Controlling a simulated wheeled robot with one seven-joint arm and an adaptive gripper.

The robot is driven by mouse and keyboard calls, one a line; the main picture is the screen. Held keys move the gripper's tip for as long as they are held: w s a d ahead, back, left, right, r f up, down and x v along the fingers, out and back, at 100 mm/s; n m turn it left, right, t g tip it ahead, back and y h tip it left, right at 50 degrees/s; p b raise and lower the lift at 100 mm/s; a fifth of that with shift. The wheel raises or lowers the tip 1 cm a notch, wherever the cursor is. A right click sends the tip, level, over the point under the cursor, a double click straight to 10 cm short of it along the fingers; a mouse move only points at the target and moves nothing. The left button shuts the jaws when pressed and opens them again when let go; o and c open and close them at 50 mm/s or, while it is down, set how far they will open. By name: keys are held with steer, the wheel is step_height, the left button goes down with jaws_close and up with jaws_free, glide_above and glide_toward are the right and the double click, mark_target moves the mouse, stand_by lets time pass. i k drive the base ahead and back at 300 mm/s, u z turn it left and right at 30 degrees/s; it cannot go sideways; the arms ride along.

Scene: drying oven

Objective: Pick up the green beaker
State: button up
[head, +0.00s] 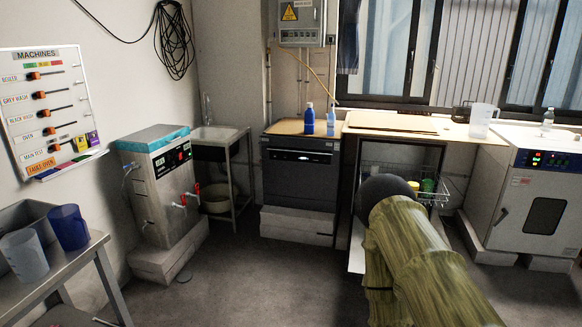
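A small green item (427,185), possibly the green beaker, shows in the rack of the open dishwasher at centre right. It is too small to tell its shape. A small yellow item (413,186) sits just left of it. My arm reaches up from the lower right in front of the dishwasher and hides much of its lower part. My gripper cannot be made out; the arm ends in view at a dark rounded part.
The open dishwasher has a wire rack (437,197) and a wooden top with a clear jug (481,121). A drying oven (527,197) stands right. A closed dark dishwasher (299,172) stands left of it. A blue jug (68,228) stands on the left table. The middle floor is clear.

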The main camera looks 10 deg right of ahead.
mark_target(427, 189)
steer(key=u, duration=0.2)
steer(key=i, duration=1.8)
steer(key=z, duration=0.25)
steer(key=i, duration=1.75)
steer(key=z, duration=1.1)
steer(key=i, duration=1.35)
steer(key=z, duration=0.55)
